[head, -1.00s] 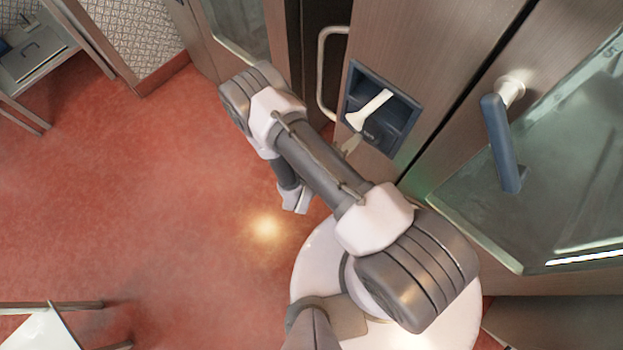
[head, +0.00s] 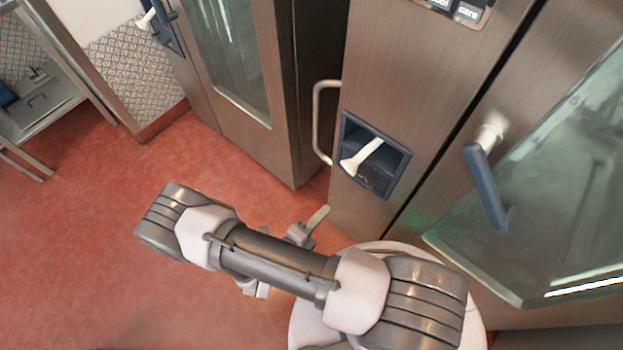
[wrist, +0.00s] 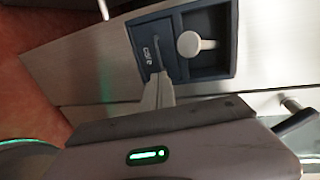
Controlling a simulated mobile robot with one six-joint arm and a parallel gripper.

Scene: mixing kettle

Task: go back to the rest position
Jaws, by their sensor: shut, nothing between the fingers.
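My gripper (head: 318,217) shows in the head view just past my forearm, low and to the left of the recessed blue panel (head: 401,158) with a white lever (head: 362,158). Its fingers are together and hold nothing. In the wrist view the closed fingers (wrist: 159,80) point up toward the same dark blue panel (wrist: 222,72), overlapping its lower left part in the picture. The white lever's round end (wrist: 190,44) is to the right of the fingertips. In the head view the gripper stands clear of the panel.
A tall steel cabinet with a glass door and blue handle (head: 487,187) stands at the right. A metal bar handle (head: 318,120) is left of the panel. Another glass-doored cabinet (head: 232,62) stands behind. A steel table (head: 45,105) is at the far left. The red floor (head: 90,240) at left is open.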

